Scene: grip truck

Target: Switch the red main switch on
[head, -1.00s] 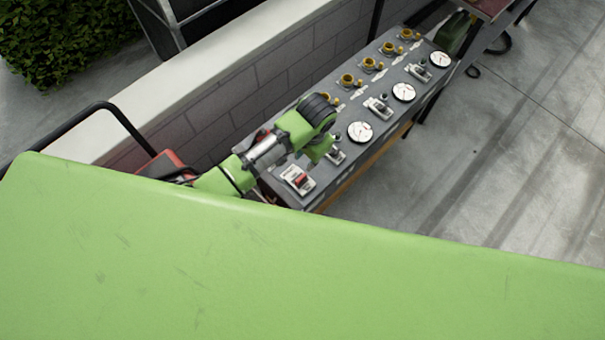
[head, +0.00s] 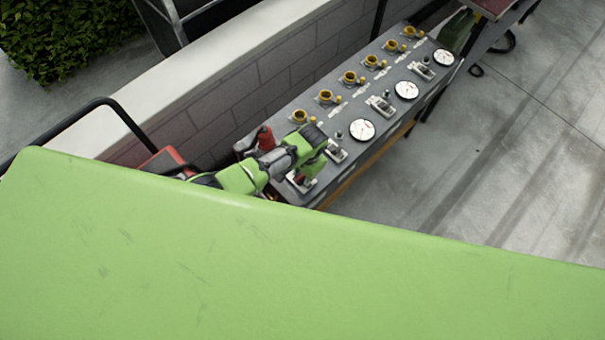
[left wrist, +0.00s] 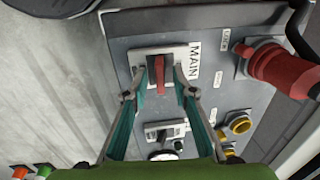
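The red main switch (left wrist: 160,78) sits on a white plate marked MAIN at the near end of the grey control panel (left wrist: 122,50). In the head view the switch (head: 299,181) is partly hidden by my left gripper (head: 311,168), which is over it. In the left wrist view my left gripper (left wrist: 161,72) is open, with one teal finger on each side of the red lever. I cannot tell whether the fingers touch it. My right gripper is not in view.
A red knob (left wrist: 283,69) marked LOCK stands beside the main switch. Yellow-ringed controls (head: 348,77), white dials (head: 362,130) and smaller switches (head: 381,106) line the panel. A block wall (head: 235,95) runs behind it. Open concrete floor (head: 500,150) lies to the right.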

